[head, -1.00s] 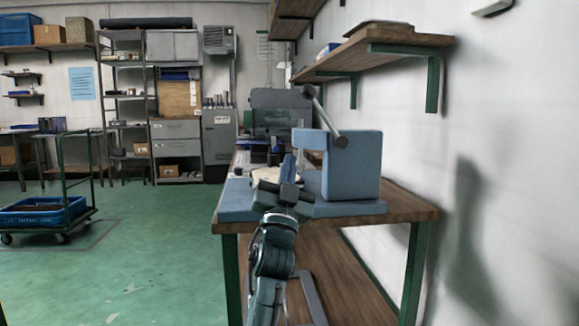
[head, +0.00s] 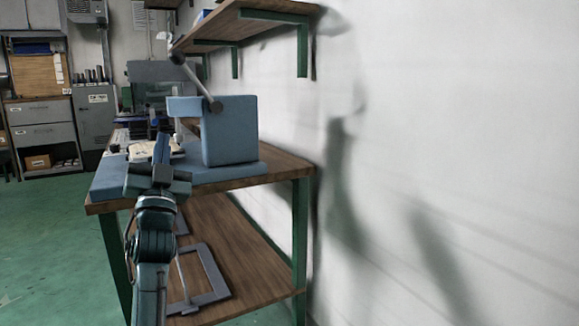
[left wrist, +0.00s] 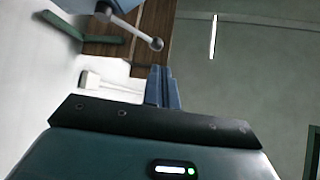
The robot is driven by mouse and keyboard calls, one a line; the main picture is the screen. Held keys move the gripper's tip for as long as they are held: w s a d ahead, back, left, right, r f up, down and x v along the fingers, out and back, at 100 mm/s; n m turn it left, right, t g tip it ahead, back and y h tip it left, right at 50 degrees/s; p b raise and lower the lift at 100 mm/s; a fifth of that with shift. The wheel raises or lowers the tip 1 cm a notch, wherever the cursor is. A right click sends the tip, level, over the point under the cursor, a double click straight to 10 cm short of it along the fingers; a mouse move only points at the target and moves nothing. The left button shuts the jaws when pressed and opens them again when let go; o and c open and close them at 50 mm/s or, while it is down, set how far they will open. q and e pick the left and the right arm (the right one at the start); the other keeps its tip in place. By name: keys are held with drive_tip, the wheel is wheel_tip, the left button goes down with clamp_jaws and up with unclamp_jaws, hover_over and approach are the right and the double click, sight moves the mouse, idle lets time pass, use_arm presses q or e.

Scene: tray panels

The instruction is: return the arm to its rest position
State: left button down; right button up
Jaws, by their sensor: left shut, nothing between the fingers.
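My left arm rises from the bottom of the head view. Its left gripper (head: 161,146) points away from me, in front of the near end of the workbench (head: 236,183). The blue fingers are together and hold nothing. In the left wrist view the closed fingers (left wrist: 162,86) show at the centre with nothing between them. My right gripper is in neither view.
A blue press (head: 231,132) with a grey lever (head: 196,82) stands on the bench, right of my gripper. A wooden shelf (head: 238,27) hangs above. The white wall (head: 440,150) fills the right side. Green floor (head: 45,235) is clear at left.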

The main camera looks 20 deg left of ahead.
use_arm(q)
drive_tip(key=shift+d, duration=0.1)
